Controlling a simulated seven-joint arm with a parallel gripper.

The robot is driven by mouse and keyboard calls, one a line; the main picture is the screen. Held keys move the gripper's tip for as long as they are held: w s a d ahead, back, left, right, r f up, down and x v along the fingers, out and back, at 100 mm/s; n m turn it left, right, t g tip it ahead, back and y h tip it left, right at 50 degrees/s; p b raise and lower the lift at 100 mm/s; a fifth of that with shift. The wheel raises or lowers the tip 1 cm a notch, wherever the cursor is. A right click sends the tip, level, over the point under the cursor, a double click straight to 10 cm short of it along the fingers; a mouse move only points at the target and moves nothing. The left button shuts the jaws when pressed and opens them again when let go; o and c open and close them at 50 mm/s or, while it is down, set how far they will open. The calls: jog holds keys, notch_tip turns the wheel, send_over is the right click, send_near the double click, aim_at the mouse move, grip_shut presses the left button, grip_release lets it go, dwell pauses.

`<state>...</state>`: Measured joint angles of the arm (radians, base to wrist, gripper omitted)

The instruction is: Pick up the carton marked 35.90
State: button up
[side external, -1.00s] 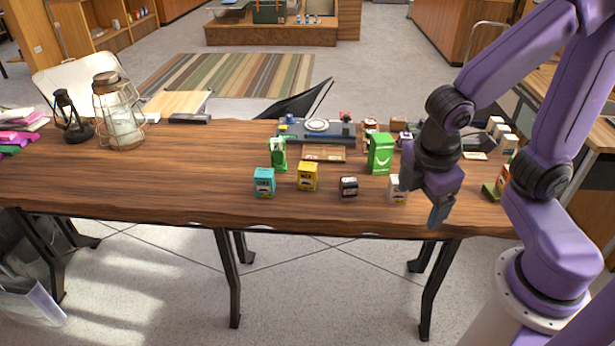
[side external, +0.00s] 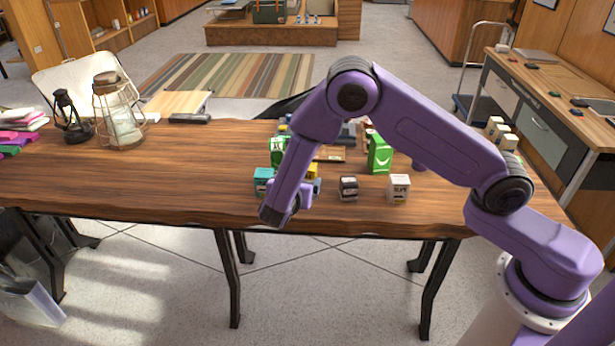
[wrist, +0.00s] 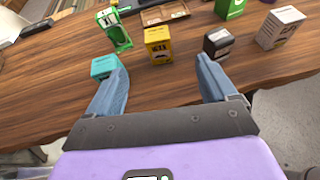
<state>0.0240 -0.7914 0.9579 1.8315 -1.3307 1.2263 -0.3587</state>
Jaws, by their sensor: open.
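The small cartons stand in a loose row along the front of the wooden table (side external: 130,190); I cannot read which one carries 35.90. They are a teal carton (wrist: 104,66), a yellow carton (wrist: 157,45), a dark carton (wrist: 218,43) and a white carton (wrist: 280,27). In the side view the dark carton (side external: 349,188) and white carton (side external: 398,189) show clearly, while my arm partly covers the teal and yellow ones. My gripper (wrist: 163,74) is open and empty. In the wrist view the yellow carton lies ahead between its fingertips, and the teal one is by the left fingertip.
Behind the row stand a green-and-white carton (wrist: 115,31) and a taller green carton (side external: 380,154). A brown tray (wrist: 165,12) lies behind. A wire-caged lantern (side external: 119,115) stands at the left. The table's left front is clear.

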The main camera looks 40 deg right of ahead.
send_near(308, 176)
jog(key=w+d, duration=0.4)
jog(key=d, duration=0.1)
jog(key=shift+x, duration=2.8)
jog(key=shift+w+a+f, duration=0.15)
jog(key=shift+a, duration=0.05)
jog(key=c, duration=1.1)
